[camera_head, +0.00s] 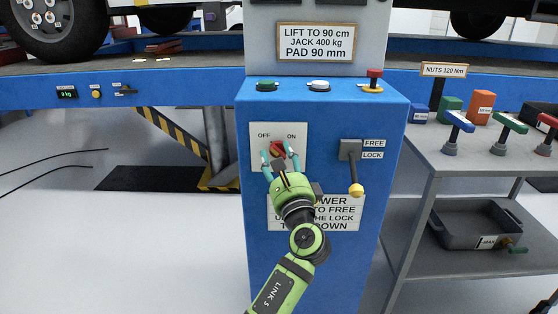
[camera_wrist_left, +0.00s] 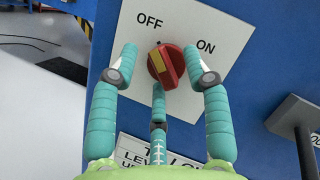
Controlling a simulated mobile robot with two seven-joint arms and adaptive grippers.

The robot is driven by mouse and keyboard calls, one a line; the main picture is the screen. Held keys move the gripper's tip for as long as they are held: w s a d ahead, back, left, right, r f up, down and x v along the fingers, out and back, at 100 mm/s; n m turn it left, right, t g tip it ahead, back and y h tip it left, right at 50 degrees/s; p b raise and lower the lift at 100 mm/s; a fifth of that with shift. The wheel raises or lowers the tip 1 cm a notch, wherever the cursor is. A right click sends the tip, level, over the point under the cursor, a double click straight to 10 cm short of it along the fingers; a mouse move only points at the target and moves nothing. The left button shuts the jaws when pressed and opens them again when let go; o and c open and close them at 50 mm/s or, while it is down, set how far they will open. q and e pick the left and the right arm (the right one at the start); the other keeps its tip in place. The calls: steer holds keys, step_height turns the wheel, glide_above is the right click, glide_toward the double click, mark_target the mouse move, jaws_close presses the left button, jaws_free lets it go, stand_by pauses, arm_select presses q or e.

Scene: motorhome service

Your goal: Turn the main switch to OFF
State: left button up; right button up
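The main switch is a red rotary knob (camera_head: 278,149) on a white plate (camera_head: 300,160) marked OFF at left and ON at right. The plate sits on the front of a blue control pedestal. In the left wrist view the red knob (camera_wrist_left: 167,66) has a yellow mark on its left part; I cannot tell which label it points to. My left gripper (camera_head: 277,156) is open at the knob, with one finger on each side and a third below. In the left wrist view the gripper (camera_wrist_left: 160,64) shows a gap at left; the right fingertip is close to the knob, contact unclear. My right gripper is not in view.
A FREE/LOCK lever (camera_head: 350,151) with a yellow ball end is right of the switch. Buttons line the pedestal top (camera_head: 335,98). A sign (camera_head: 343,212) is below, partly hidden by my arm. A grey cart (camera_head: 470,160) with tools stands at right.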

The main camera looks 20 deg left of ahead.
arm_select(q)
steer(key=shift+f, duration=0.1)
steer(key=v, duration=0.7)
steer(key=shift+s+d, duration=0.15)
steer(key=shift+s, duration=0.1)
